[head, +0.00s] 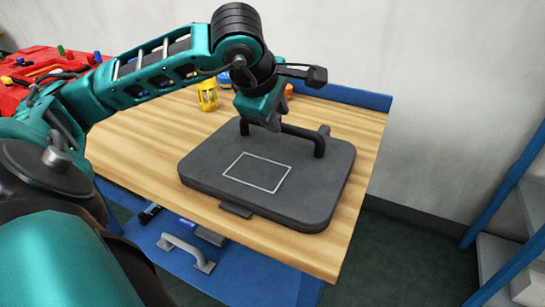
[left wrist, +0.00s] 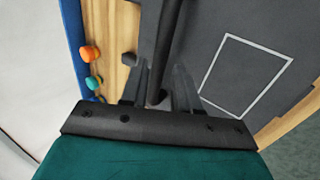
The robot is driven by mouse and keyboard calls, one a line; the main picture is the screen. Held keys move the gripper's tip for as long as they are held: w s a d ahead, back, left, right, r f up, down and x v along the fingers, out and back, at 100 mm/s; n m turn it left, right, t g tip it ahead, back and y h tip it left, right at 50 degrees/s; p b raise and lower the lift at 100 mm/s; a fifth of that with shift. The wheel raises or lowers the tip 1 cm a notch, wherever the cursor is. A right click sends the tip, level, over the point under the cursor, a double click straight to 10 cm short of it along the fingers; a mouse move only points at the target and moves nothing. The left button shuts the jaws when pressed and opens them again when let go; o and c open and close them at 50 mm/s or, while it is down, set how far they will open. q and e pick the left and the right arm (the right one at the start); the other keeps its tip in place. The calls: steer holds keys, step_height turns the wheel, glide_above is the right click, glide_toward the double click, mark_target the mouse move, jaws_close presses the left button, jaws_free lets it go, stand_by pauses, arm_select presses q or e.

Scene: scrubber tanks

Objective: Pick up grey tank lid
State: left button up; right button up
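The grey tank lid (head: 215,160) lies flat on the wooden table, a dark rounded slab with a white rectangle outline and a raised bar handle (head: 305,133). The lid also shows in the left wrist view (left wrist: 215,35), with its handle (left wrist: 166,40) running up the middle. My left gripper (head: 272,123) points down at the handle's left part. In the left wrist view, its fingers (left wrist: 160,88) stand apart on either side of the handle. They look open, with contact on the bar hard to judge. My right gripper is not in view.
The wooden table (head: 140,135) has a blue back edge (head: 355,96). A yellow object (head: 207,97) and small orange and teal knobs (left wrist: 91,54) sit behind the lid. Red trays (head: 75,62) lie at the far left. A blue shelf (head: 250,275) is below; a blue-framed rack (head: 510,220) stands right.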

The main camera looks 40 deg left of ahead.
mark_target(274, 146)
arm_select(q)
steer(key=b+x, duration=0.1)
steer(key=x, duration=0.4)
steer(key=shift+a+f, duration=0.15)
steer(key=shift+a, duration=0.1)
jaws_close()
